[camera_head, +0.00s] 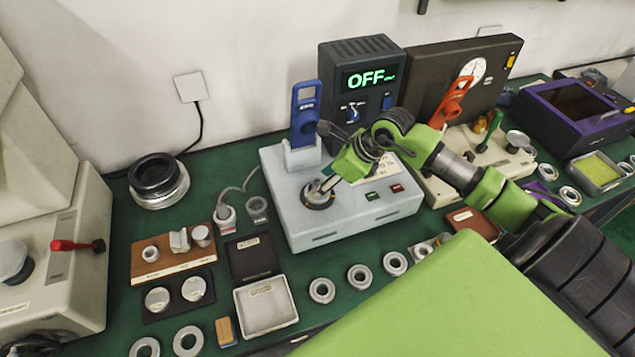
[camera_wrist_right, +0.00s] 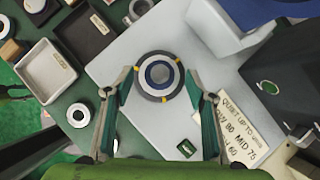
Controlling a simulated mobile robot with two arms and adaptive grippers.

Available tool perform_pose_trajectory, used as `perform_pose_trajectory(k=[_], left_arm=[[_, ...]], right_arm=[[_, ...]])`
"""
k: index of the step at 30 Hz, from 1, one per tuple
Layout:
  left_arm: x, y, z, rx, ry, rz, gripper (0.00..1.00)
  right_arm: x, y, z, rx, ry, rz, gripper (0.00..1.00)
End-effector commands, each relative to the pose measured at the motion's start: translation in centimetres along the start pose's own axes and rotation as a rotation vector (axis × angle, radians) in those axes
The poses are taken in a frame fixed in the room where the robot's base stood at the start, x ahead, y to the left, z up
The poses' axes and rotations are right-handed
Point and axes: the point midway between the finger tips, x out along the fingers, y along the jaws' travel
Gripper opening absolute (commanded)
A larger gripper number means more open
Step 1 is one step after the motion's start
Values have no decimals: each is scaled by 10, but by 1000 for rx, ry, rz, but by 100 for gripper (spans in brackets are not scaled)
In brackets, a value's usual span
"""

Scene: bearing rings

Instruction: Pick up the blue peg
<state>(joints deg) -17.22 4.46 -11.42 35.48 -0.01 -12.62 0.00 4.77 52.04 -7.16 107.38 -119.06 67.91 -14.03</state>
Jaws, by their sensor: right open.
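In the head view the fixture (camera_head: 318,197) shows as a dark round seat, partly hidden by my gripper. My right gripper (camera_head: 326,183) is above it, pointing down. In the wrist view its open fingers (camera_wrist_right: 158,84) stand either side of the fixture with nothing visibly held. My left gripper is out of view.
A blue handheld device (camera_head: 305,112) stands in a holder behind the fixture. The dark box (camera_head: 362,80) reading OFF is behind it. Several metal rings (camera_head: 359,277) lie in front of the grey box (camera_head: 385,208). Trays (camera_head: 265,305) and a wooden block (camera_head: 172,257) are at left.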

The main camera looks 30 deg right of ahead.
Motion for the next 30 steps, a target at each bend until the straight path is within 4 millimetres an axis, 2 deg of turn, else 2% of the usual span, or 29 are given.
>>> perform_pose_trajectory(k=[4,11,15,17,30], left_arm=[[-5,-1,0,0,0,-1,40],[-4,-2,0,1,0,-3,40],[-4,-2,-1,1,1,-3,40],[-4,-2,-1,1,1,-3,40],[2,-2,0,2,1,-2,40]], right_arm=[[12,0,1,-1,-1,0,51],[14,0,0,-2,0,-1,51],[13,0,0,-2,0,-1,15],[13,0,0,-2,0,-1,1],[8,-1,4,-4,-4,-3,1]])
